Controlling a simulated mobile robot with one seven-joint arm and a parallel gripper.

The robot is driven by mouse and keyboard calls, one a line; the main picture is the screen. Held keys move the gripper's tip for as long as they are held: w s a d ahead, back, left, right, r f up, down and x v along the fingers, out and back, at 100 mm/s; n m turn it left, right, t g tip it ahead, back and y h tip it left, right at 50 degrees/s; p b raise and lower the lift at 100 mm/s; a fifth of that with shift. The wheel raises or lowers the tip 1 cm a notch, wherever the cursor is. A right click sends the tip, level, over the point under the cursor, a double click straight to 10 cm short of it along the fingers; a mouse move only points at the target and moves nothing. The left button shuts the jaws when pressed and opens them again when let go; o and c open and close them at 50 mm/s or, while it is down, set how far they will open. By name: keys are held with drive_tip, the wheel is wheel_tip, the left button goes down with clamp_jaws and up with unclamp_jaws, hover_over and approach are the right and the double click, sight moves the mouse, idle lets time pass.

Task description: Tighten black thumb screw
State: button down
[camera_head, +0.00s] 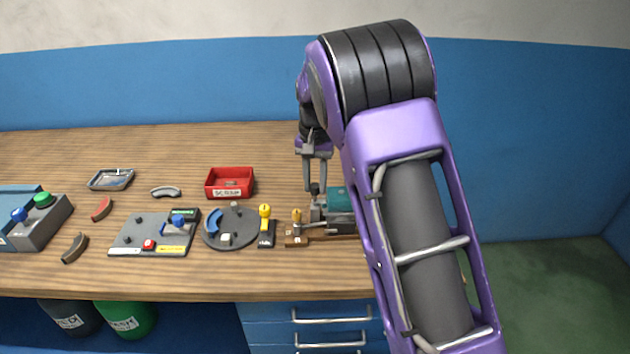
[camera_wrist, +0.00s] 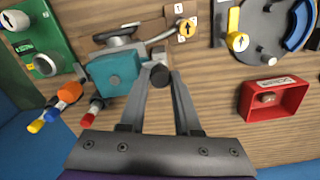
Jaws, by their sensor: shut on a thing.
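The black thumb screw (camera_wrist: 160,74) shows as a dark round knob in the wrist view, beside a teal block (camera_wrist: 113,72). My gripper (camera_wrist: 161,72) has its two fingers closed in on the knob from both sides. In the head view my gripper (camera_head: 317,186) points down at the left side of the teal block (camera_head: 341,198), which is partly hidden behind my arm. The screw's shaft is hidden, so I cannot tell how far it is screwed in.
A wooden base with a yellow arrow marker (camera_head: 296,217) lies left of the block. A round dial plate (camera_head: 231,228), a yellow-handled switch (camera_head: 266,226) and a red bin (camera_head: 230,182) stand farther left. In the wrist view, several coloured-tip handles (camera_wrist: 68,92) and a green box (camera_wrist: 38,38) lie near.

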sight(315, 185)
drive_tip(key=c, duration=0.6)
unclamp_jaws()
drive_tip(key=shift+r, duration=0.1)
wheel_tip(315, 185, up, 17)
drive_tip(key=shift+r+p, duration=0.15)
drive_tip(key=shift+p, duration=1.05)
